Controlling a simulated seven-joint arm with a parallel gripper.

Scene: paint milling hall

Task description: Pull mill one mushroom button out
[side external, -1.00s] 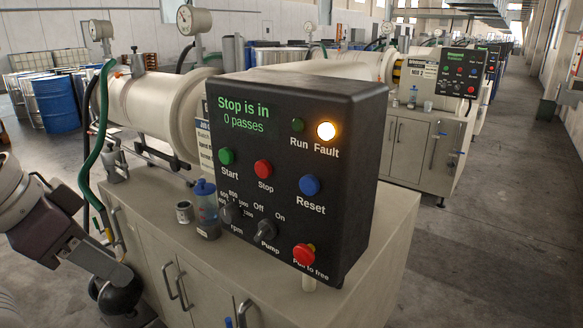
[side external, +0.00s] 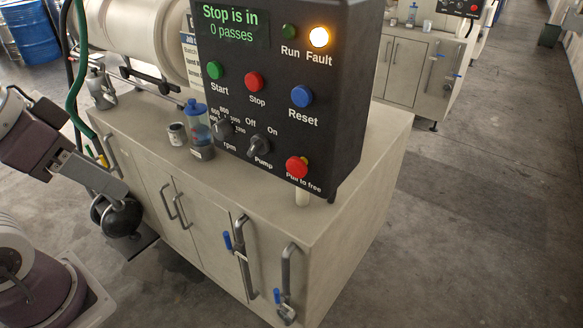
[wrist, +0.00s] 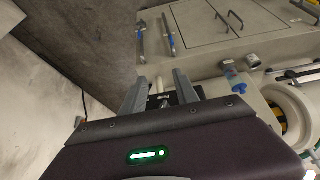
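The red mushroom button (side external: 297,167) sits at the lower right of mill one's black control panel (side external: 345,95), above the label "Pull to free". A little yellow shows behind its head. The panel screen (side external: 232,28) reads "Stop is in, 0 passes", and the amber Fault lamp (side external: 319,37) is lit. In the wrist view my gripper (wrist: 160,78) is open, its two fingers apart with nothing between them. Part of the black panel (wrist: 162,101) shows beyond the fingers; I cannot make out the button there. My arm shows at the left of the side view, away from the panel.
Start (side external: 216,70), Stop (side external: 254,82) and Reset (side external: 301,96) buttons and the pump knob (side external: 259,145) are near the mushroom button. A blue-lidded jar (side external: 199,130) and a small cup (side external: 176,134) stand left of the panel. The cabinet top's right end is clear.

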